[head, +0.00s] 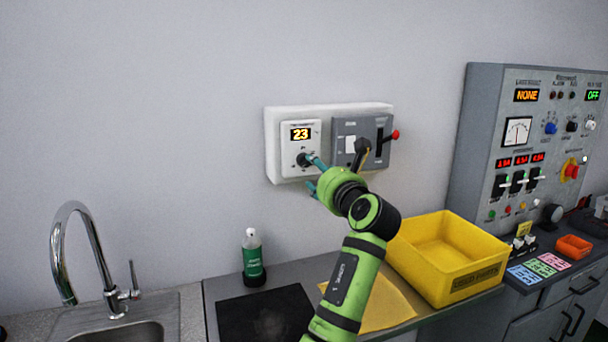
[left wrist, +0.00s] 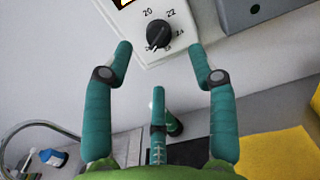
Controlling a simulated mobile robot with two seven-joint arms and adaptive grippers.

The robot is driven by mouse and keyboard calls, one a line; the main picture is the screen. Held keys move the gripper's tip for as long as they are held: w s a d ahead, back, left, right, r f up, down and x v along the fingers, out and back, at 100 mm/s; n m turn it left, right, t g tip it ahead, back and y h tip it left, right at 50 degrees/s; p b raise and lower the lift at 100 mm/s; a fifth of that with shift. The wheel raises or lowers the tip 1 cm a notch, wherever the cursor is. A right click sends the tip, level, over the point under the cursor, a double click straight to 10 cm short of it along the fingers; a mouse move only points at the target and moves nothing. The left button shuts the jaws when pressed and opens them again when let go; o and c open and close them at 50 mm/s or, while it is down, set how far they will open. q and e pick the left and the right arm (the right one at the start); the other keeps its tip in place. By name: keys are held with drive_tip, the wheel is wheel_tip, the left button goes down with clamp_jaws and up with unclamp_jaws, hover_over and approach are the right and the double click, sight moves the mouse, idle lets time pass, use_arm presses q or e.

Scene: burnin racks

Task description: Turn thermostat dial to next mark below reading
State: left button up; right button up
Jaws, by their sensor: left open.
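The white thermostat (head: 291,138) is on a wall panel and its display (head: 301,134) reads 23. Its black dial (head: 304,160) sits below the display, partly hidden by my gripper in the head view. In the left wrist view the dial (left wrist: 159,34) shows whole, with marks 20, 22 and 24 readable around it; the lower marks are hard to read. My left gripper (head: 314,174) is at the thermostat's lower right. In the left wrist view its teal fingers (left wrist: 161,48) are open and spread either side of the dial, with nothing between them. My right gripper is not in view.
A grey switch box (head: 342,129) with a red-knobbed lever (head: 395,134) adjoins the thermostat on the right. Below are a green bottle (head: 253,262), a yellow bin (head: 455,283) and a sink tap (head: 69,259). A control rack (head: 483,112) stands at right.

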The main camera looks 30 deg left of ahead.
sight(307, 164)
use_arm(q)
drive_tip(key=shift+p+x, duration=0.5)
drive_tip(key=shift+x, duration=0.65)
drive_tip(key=p+x, duration=0.1)
drive_tip(key=x, duration=0.2)
drive_tip(key=shift+w+a, duration=0.1)
drive_tip(key=shift+a, duration=0.25)
drive_tip(key=shift+w+a+f, duration=0.1)
drive_tip(key=shift+w+a, duration=0.25)
drive_tip(key=shift+w, duration=0.05)
drive_tip(key=c, duration=1.1)
drive_tip(key=shift+c, duration=0.3)
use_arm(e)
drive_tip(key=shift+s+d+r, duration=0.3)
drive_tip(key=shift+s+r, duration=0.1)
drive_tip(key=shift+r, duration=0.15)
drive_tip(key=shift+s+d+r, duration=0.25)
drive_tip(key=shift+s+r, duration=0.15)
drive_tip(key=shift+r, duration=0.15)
